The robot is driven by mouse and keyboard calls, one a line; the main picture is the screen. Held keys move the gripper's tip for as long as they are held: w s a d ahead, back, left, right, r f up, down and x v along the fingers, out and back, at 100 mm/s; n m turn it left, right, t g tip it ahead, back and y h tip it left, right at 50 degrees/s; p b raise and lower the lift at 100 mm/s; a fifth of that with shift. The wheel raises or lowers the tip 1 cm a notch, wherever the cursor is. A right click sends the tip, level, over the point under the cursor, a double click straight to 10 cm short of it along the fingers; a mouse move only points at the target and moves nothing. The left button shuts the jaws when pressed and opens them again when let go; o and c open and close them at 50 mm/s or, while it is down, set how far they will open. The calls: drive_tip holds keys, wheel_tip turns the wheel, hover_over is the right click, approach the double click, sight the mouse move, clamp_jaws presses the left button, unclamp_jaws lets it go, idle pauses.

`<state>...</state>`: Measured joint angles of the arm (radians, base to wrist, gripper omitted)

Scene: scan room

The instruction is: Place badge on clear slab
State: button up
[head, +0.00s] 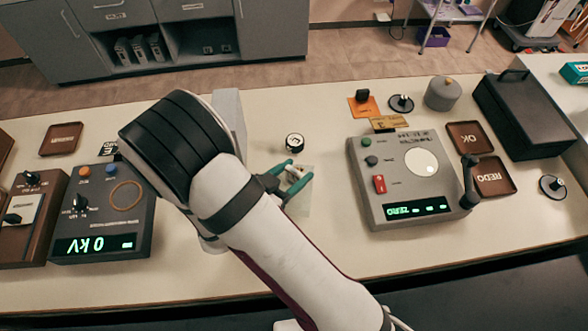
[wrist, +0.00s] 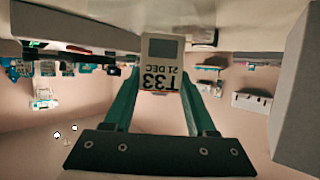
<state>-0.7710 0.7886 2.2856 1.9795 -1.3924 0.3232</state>
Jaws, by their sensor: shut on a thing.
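My gripper (head: 291,176) has green fingers and is shut on the badge (wrist: 161,62). In the wrist view the badge is a pale tag with a grey square and the upside-down print "T33 21 DEC", between the two fingers. In the head view only a small pale piece of the badge (head: 294,172) shows. The clear slab (head: 304,203) is a faint see-through square on the bench, under and beside the fingers. My arm and the fingers hide part of it. I cannot tell the gap between badge and slab.
A grey control box (head: 405,180) with a lit display stands right of the gripper. A dark "0 kV" box (head: 100,215) stands at the left. A small round black-and-white item (head: 294,142) is just behind the fingers. A pale upright block (head: 230,112) stands behind my arm.

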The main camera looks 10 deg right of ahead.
drive_tip(key=shift+f, duration=0.1)
drive_tip(key=o, duration=1.3)
drive_tip(key=shift+o, duration=0.2)
